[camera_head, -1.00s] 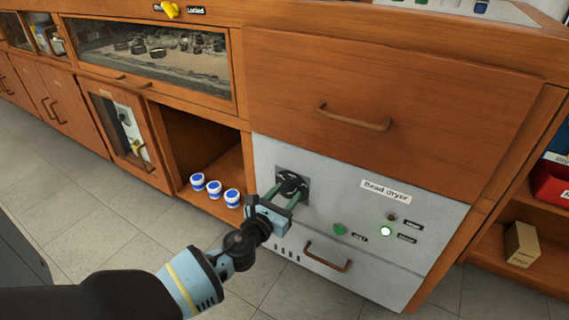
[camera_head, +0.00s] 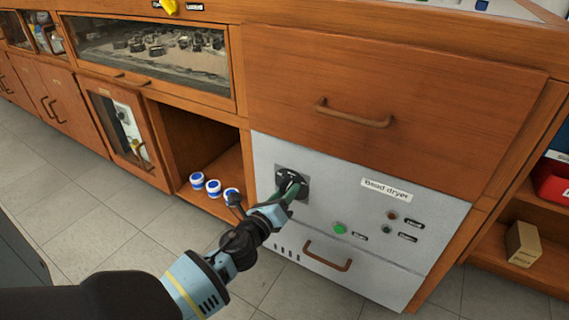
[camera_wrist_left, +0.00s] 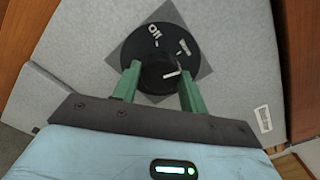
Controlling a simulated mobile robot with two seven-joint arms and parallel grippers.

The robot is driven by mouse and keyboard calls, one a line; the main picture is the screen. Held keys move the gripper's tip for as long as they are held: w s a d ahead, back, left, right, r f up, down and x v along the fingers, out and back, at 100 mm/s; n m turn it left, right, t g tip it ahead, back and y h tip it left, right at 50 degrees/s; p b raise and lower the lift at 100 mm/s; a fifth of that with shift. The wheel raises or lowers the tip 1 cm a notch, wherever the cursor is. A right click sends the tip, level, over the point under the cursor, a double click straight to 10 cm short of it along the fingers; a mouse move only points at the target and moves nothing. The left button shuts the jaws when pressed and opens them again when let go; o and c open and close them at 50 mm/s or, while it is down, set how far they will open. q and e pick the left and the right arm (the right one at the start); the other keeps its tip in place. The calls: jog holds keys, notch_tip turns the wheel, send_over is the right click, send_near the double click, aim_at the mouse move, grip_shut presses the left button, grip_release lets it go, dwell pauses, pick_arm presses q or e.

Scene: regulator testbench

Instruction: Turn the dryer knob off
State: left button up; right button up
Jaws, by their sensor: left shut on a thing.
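The dryer knob (camera_head: 288,175) is a round black dial on a square grey plate, at the upper left of the grey bead dryer panel (camera_head: 345,205). In the left wrist view the dial (camera_wrist_left: 152,52) has white markings and a white pointer line, which points to the upper right. My left gripper (camera_head: 287,191) reaches it from the front. Its green fingers (camera_wrist_left: 158,82) are shut on the knob's raised grip, one on each side. In the head view the fingers hide part of the knob. My right gripper is not in view.
A green light (camera_head: 340,228) and two dim indicators sit right of the knob. A drawer handle (camera_head: 328,256) is below, and a wooden drawer (camera_head: 385,95) above. Several blue-and-white jars (camera_head: 213,187) stand in the open cubby at left.

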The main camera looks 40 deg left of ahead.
pick_arm(q)
jog(key=shift+r+n+p, duration=0.15)
jog(key=shift+n+p, duration=1.85)
jog(key=shift+n, duration=5.7)
jog(key=o, duration=1)
